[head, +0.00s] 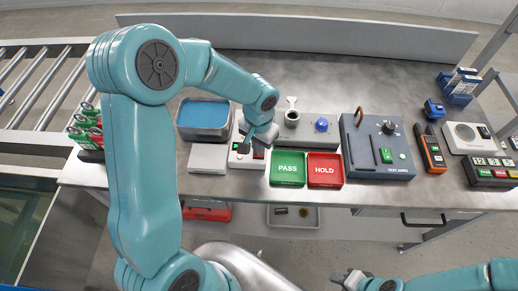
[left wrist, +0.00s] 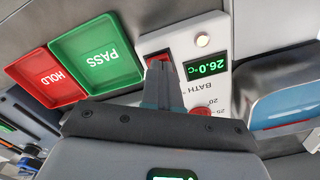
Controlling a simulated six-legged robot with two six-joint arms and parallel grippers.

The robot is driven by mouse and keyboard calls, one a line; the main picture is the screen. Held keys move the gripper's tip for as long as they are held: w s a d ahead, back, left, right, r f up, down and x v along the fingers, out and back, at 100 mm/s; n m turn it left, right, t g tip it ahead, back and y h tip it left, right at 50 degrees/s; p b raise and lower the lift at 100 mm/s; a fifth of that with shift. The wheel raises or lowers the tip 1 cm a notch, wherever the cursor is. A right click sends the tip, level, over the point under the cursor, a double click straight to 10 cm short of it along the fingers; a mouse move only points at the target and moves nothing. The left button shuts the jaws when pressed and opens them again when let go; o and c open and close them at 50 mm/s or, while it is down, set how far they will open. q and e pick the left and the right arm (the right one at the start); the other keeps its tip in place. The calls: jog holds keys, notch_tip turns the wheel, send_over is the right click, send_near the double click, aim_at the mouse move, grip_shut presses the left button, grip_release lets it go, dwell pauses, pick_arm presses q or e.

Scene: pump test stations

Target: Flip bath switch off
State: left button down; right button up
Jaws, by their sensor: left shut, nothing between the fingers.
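The bath control box (head: 237,162) is white and stands at the middle-left of the bench. In the left wrist view its panel (left wrist: 222,45) carries a green display reading 26.0 °C, BATH lettering, a red knob (left wrist: 201,111) and a pale round lamp (left wrist: 203,40). A red rocker switch (left wrist: 181,69) sits beside the display, partly hidden by my fingers. My left gripper (left wrist: 160,68) is shut and empty, its tips right over the switch; I cannot tell whether they touch it. My right gripper (head: 348,277) is low at the front, away from the bench; its jaw state is unclear.
The water bath (head: 204,134) stands behind and left of the box. The green PASS tray (head: 287,181) and red HOLD tray (head: 326,183) lie to its right, close by. A blue-grey test unit (head: 365,165) and an orange handheld meter (head: 432,152) stand farther right.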

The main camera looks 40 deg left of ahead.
pick_arm(q)
jog(key=shift+f, duration=0.2)
jog(key=shift+r, duration=0.1)
jog(key=shift+r+p, duration=2.25)
jog(key=shift+r, duration=1.25)
jog(key=shift+f, duration=0.1)
jog(key=shift+d, duration=0.1)
